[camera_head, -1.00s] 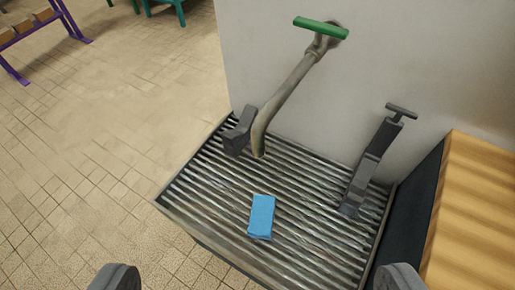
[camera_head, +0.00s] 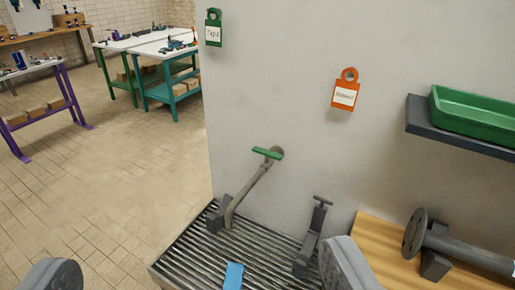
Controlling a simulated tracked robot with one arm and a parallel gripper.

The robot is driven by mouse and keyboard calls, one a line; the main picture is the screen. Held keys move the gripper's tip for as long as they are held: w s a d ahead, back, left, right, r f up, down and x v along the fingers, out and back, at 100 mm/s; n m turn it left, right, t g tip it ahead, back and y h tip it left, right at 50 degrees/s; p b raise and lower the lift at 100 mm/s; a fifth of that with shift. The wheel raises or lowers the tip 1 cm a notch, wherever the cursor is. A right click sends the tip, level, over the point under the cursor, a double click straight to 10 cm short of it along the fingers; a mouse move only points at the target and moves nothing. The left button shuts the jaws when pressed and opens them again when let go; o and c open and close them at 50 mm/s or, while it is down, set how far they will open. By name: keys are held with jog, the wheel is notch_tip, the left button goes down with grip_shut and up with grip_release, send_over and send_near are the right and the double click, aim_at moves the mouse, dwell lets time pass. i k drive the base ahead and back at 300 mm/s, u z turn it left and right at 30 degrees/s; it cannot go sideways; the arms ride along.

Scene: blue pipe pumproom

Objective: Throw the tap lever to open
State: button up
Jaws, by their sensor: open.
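The tap (camera_head: 249,190) is a bent grey-brown pipe coming out of the pale wall, with its spout pointing down over a ribbed metal grate. Its green lever (camera_head: 267,153) sits on top near the wall and lies crosswise, running left to right in the picture. My gripper (camera_head: 195,277) shows as two grey rounded fingertips at the bottom edge, wide apart. It is open and empty, nearer the camera than the tap and not touching the lever.
The grate (camera_head: 190,262) holds a blue block (camera_head: 233,275) and a dark clamp-like stand (camera_head: 312,238). A wooden bench (camera_head: 375,238) with a flanged pipe (camera_head: 455,245) is at the right, below a shelf with a green tray (camera_head: 475,112). Green and orange tags hang on the wall.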

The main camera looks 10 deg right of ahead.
aim_at(268, 153)
jog(key=u, duration=0.3)
jog(key=i, duration=1.05)
jog(key=u, duration=0.1)
